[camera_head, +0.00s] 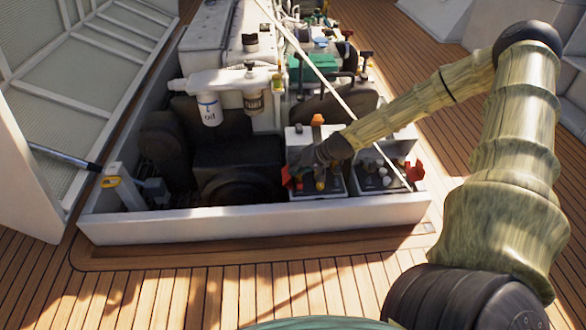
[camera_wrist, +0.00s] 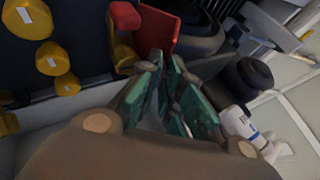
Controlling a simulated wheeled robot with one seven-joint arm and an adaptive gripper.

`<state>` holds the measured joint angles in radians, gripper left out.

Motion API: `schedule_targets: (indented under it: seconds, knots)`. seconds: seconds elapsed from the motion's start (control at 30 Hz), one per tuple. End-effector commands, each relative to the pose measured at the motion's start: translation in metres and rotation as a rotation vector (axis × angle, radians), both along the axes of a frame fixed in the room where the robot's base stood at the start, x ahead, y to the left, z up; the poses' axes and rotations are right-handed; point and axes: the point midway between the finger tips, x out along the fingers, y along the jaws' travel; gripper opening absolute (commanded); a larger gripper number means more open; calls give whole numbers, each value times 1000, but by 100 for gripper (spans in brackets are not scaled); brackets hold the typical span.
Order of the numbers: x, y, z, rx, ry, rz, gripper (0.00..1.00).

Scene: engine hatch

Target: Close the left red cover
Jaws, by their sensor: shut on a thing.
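The left red cover (camera_head: 287,177) stands open, tilted up at the left edge of the left switch box (camera_head: 318,190) in the head view. In the wrist view the red cover (camera_wrist: 160,30) rises just beyond my fingertips. My gripper (camera_head: 300,167) is at the cover from the right and above. In the wrist view my gripper (camera_wrist: 163,62) has its green-padded fingers closed together at the cover's lower edge, shut on it. The exact contact is partly hidden by the fingers.
A second switch box (camera_head: 378,180) with its own red cover (camera_head: 414,171) stands to the right. An orange knob (camera_head: 317,120) is behind the left box. A thin pale rod (camera_head: 335,93) crosses above the boxes. A white hatch rim (camera_head: 250,223) lies in front.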

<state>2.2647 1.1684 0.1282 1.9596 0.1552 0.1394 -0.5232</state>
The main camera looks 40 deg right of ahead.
Motion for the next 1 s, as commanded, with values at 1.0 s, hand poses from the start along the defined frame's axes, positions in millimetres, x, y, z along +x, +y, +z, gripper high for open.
schedule_targets:
  seconds: [1.0]
  knots:
    - [-15, -23, -12, 252, -153, -1, 0]
